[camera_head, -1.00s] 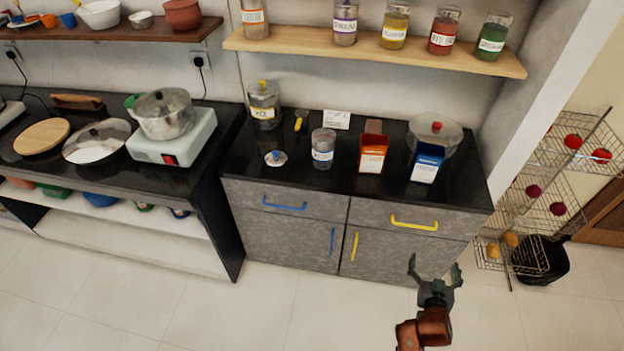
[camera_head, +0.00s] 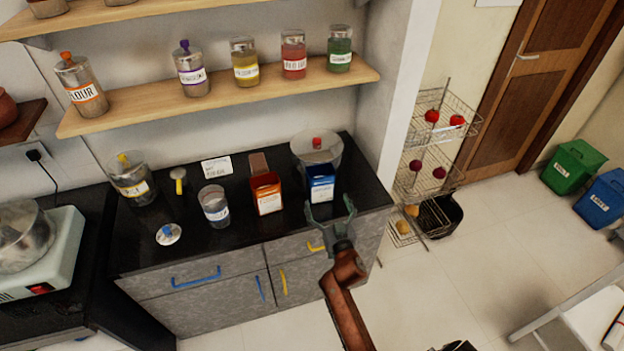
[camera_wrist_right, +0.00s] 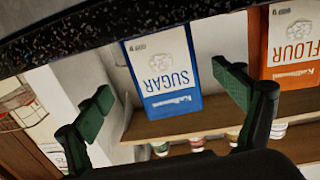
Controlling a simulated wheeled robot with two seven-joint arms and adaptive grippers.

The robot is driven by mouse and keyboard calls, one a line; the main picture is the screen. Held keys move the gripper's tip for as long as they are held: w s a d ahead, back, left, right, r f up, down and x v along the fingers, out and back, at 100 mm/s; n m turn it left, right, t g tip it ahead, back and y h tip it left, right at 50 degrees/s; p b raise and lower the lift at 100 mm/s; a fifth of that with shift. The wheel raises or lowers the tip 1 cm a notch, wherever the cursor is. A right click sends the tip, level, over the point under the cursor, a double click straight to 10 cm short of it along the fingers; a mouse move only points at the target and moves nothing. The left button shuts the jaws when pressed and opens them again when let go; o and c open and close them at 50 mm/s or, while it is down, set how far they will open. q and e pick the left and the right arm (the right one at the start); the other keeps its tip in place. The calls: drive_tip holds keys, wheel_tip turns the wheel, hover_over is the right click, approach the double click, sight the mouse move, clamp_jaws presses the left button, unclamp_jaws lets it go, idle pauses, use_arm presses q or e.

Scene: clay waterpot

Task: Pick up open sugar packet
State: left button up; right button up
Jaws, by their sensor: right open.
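The open sugar packet (camera_head: 321,188) is blue with a white label and stands on the black counter near its right end. In the right wrist view the packet (camera_wrist_right: 161,72) appears upside down, with "SUGAR" readable, between my two fingers. My right gripper (camera_head: 330,212) is open and empty, in front of the packet, near the counter's front edge. The fingers look apart from the packet. My left gripper is in neither view.
An orange flour packet (camera_head: 267,190) stands just left of the sugar. A pan with a clear lid (camera_head: 316,148) is close behind it. A glass jar (camera_head: 213,205) and a loose lid (camera_head: 168,234) are further left. A spice shelf (camera_head: 220,93) runs above.

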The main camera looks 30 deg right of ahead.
sight(322, 191)
drive_tip(key=shift+x, duration=0.85)
drive_tip(key=b+x, duration=0.1)
drive_tip(key=x, duration=0.5)
drive_tip(key=shift+w+a+r, duration=0.1)
drive_tip(key=shift+a, duration=0.1)
drive_tip(key=shift+c, duration=0.2)
drive_tip(key=c, duration=1.4)
drive_tip(key=shift+r, duration=0.1)
drive_tip(key=shift+c, duration=0.3)
